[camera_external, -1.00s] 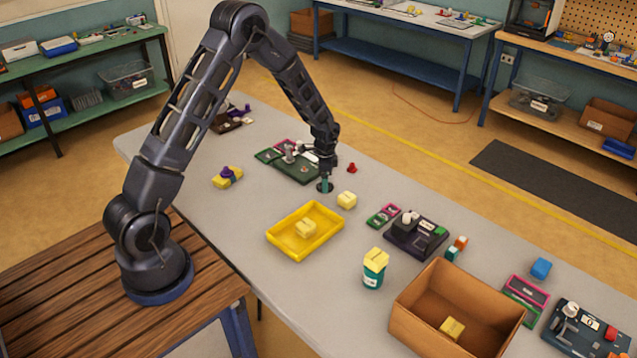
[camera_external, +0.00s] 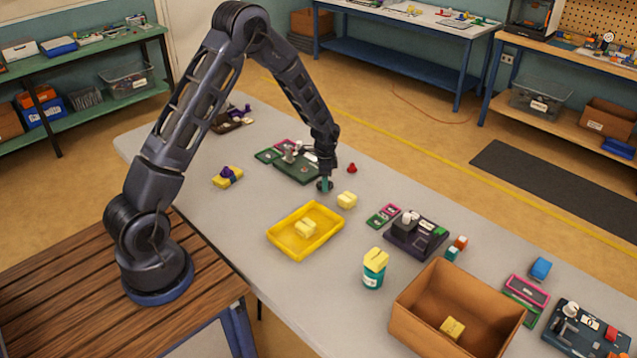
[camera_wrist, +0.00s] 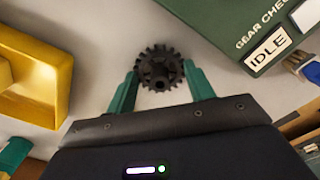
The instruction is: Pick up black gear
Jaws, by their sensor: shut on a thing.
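The black gear (camera_wrist: 158,68) shows in the wrist view as a small toothed disc with a raised hub. My gripper (camera_wrist: 158,82) has its two green fingers on either side of the gear, shut on it. In the external view my gripper (camera_external: 324,184) is low over the grey table, at the front right corner of the dark green board. The gear (camera_external: 325,188) is small and dark there, at the fingertips. I cannot tell whether it still touches the table.
A green board marked IDLE (camera_wrist: 262,38) is close on the right in the wrist view. A cardboard box (camera_external: 420,325) is at front right.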

